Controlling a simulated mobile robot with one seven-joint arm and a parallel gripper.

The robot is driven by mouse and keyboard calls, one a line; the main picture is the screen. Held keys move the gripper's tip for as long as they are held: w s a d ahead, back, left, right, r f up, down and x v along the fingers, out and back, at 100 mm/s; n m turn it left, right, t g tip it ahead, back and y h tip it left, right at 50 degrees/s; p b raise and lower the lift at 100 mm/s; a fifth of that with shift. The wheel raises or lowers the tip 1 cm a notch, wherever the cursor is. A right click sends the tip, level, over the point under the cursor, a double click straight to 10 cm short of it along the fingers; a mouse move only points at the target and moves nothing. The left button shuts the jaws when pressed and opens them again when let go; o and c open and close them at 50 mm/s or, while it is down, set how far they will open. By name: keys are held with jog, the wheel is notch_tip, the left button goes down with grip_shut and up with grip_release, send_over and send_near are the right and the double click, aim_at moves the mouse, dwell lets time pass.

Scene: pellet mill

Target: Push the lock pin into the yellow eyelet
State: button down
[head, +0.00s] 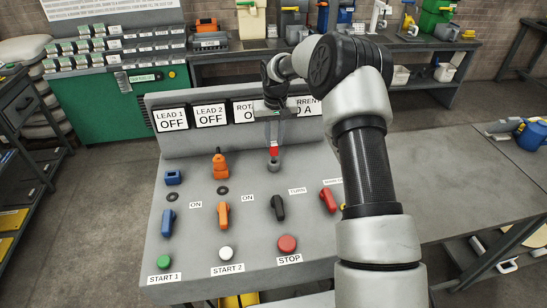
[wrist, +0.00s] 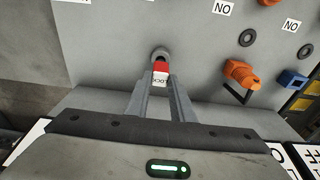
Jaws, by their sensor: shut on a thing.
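The lock pin (wrist: 160,70) is a red tag with a white part marked LOCK. My gripper (wrist: 159,88) points down and is shut on it. In the head view my gripper (head: 274,145) holds the pin (head: 273,152) right above a grey round socket (head: 273,165) on the sloping panel. The pin's far end meets or overlaps the socket; I cannot tell whether it sits inside. No yellow eyelet shows clearly. A tiny yellow spot (head: 344,207) sits beside the red switch (head: 327,200), partly behind my arm; I cannot tell what it is.
An orange plug-like part (head: 220,167) and a blue socket (head: 173,177) stand left of the gripper. Blue, orange and black switches (head: 278,207) and the red STOP button (head: 287,244) lie nearer. Display boxes (head: 211,114) stand behind. My arm covers the panel's right side.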

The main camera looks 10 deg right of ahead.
jog(key=shift+r, duration=1.25)
